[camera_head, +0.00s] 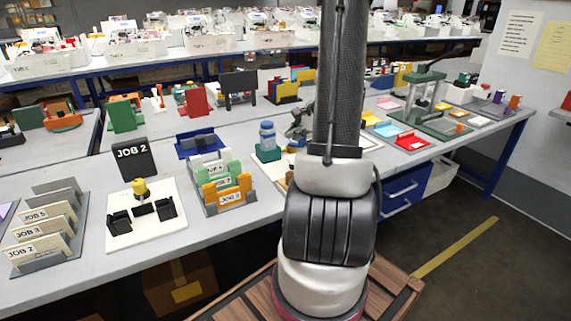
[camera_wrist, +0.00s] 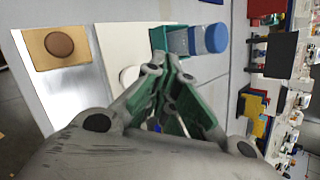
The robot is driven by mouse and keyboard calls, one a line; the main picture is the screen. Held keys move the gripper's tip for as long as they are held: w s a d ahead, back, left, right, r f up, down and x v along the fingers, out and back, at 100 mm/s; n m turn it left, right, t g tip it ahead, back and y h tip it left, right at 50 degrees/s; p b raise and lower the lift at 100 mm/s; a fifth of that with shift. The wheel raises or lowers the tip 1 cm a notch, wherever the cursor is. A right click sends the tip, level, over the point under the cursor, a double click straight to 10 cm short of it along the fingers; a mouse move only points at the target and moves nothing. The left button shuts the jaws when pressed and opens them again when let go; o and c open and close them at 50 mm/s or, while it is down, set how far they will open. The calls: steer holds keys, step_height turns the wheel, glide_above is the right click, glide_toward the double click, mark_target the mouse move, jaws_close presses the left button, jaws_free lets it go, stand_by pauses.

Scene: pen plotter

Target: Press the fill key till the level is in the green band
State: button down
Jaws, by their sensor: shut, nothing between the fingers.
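My gripper (camera_wrist: 170,64) is shut and empty in the wrist view, its fingertips over the pale board (camera_wrist: 115,45). A blue-capped bottle (camera_wrist: 208,38) sits in a green holder (camera_wrist: 158,40), just right of the fingertips. In the head view the bottle (camera_head: 267,136) stands upright in its green holder (camera_head: 268,153). A brown round disc (camera_wrist: 60,45) on a tan plate lies left of the fingertips, apart from them. A white round part shows partly behind the left finger. I cannot tell which part is the fill key. No level or green band can be made out.
In the head view, my arm hides part of the bench right of the bottle. Colored card holders (camera_head: 229,190) and a white board with black blocks (camera_head: 140,222) stand to the left. A green press (camera_head: 425,100) stands at the far right.

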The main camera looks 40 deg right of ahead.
mark_target(292, 158)
steer(key=w+r+m, duration=0.1)
steer(key=w+d+r+m+h, duration=0.1)
steer(key=shift+w+d+m+t, duration=0.3)
steer(key=shift+m+t, duration=0.1)
steer(key=shift+f, duration=0.2)
steer(key=shift+f, duration=4.25)
steer(key=shift+f, duration=0.15)
steer(key=shift+f, duration=0.3)
